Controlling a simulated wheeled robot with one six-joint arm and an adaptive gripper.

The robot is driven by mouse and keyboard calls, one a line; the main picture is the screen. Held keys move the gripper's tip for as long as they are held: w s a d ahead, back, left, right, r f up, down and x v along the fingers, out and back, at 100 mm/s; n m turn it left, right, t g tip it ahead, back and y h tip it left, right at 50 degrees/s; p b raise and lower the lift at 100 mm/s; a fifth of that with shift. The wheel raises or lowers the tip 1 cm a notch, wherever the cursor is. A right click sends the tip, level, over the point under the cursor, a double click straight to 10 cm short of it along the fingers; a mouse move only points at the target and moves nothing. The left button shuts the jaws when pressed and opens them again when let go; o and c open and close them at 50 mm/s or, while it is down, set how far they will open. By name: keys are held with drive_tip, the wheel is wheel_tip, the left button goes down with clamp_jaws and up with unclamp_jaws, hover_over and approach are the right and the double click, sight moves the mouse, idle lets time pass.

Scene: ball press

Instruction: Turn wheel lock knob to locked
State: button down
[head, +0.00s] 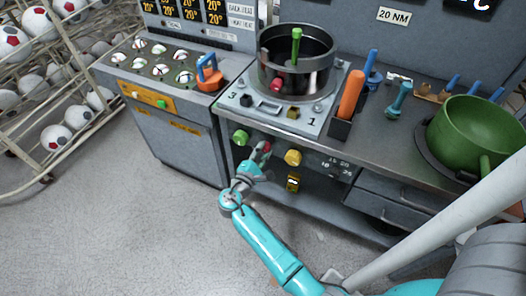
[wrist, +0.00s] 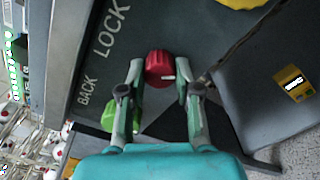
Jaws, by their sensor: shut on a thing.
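The red knob (wrist: 159,64) sits on the dark front panel below the word LOCK in the wrist view. A small pale mark shows on its lower right side. The red knob also shows in the head view (head: 266,146), partly hidden by my gripper (head: 262,153). In the wrist view my gripper (wrist: 159,70) has one finger on each side of the red knob and is shut on it. The knob's exact setting is hard to read.
A green knob (head: 240,137) is left of the red one and a yellow knob (head: 293,157) right of it. A steel pot (head: 290,75) stands on the bench above.

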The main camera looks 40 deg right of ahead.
drive_tip(key=m, duration=0.7)
idle(0.6)
drive_tip(key=c, duration=0.8)
unclamp_jaws()
drive_tip(key=shift+a, duration=0.1)
drive_tip(key=v, duration=1.1)
drive_tip(key=shift+s+a, duration=0.15)
drive_tip(key=shift+a, duration=0.2)
